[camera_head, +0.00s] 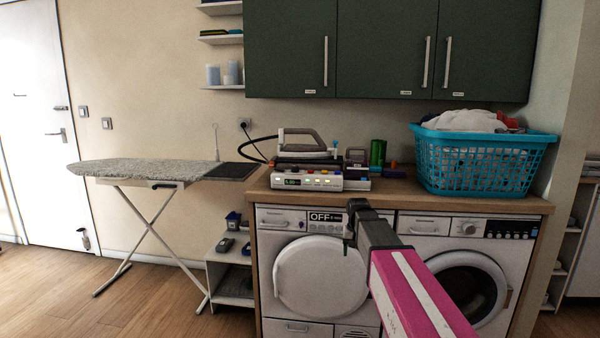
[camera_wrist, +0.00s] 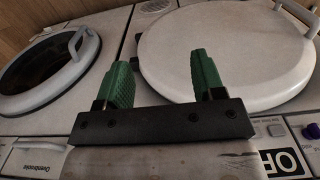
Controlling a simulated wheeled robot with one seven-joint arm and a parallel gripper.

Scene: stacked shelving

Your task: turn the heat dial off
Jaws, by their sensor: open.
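I cannot tell for sure which control is the heat dial. The steam iron station (camera_head: 308,178) on the counter has a front panel with small coloured buttons and lit displays. The left white machine (camera_head: 290,245) has an "OFF" label (camera_head: 320,216) on its control panel, which also shows in the wrist view (camera_wrist: 287,162). The right machine has a round knob (camera_head: 468,228). My gripper (camera_head: 348,245) is in front of the left machine, below its control panel. In the wrist view its green fingers (camera_wrist: 162,80) are apart and empty, with the white round door behind them.
A blue laundry basket (camera_head: 480,165) with clothes stands on the counter (camera_head: 400,195) at right, a green cylinder (camera_head: 377,153) nearer the middle. Dark green cabinets (camera_head: 385,50) hang above. An ironing board (camera_head: 160,170) stands left. The floor (camera_head: 150,290) in front is clear.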

